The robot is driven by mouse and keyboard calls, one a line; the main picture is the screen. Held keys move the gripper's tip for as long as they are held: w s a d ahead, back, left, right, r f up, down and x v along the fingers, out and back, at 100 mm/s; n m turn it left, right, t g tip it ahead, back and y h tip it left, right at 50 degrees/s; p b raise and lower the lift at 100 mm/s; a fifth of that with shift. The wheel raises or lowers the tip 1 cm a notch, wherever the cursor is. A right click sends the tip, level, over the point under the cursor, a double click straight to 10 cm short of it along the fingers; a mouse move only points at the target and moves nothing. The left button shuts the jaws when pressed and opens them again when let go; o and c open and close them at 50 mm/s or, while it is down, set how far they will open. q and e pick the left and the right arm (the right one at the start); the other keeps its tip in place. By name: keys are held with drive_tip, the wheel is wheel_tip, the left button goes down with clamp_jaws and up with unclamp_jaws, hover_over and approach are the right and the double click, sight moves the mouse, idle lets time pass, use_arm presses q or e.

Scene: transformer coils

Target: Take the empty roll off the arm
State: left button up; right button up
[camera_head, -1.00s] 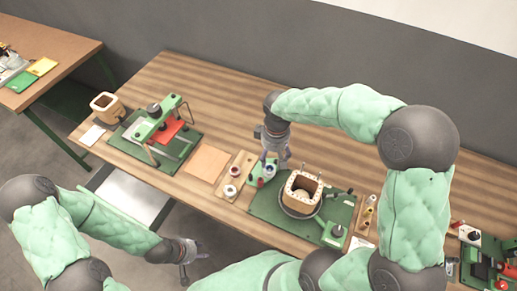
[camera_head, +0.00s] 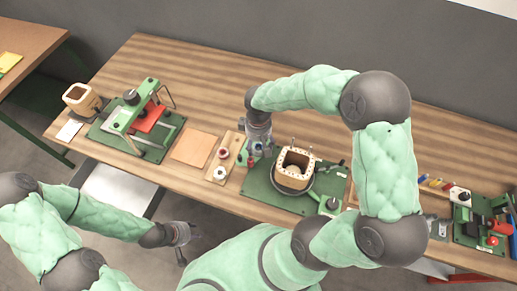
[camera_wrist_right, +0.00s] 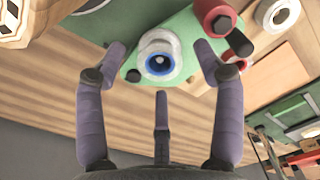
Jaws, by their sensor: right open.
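In the right wrist view, a white roll with a blue centre (camera_wrist_right: 158,62) sits on a green arm (camera_wrist_right: 185,35). My left gripper (camera_head: 184,242) hangs off the table's front edge, too small to read.
A wooden coil block (camera_head: 294,165) stands on the green station beside my right gripper. A board with small rolls (camera_head: 230,155) lies to its left. A green press (camera_head: 135,115) stands further left. The table's back strip is clear.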

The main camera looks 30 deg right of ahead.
drive_tip(key=shift+f, duration=0.65)
drive_tip(key=c, duration=1)
drive_tip(key=shift+o, duration=0.2)
drive_tip(key=shift+r, duration=0.15)
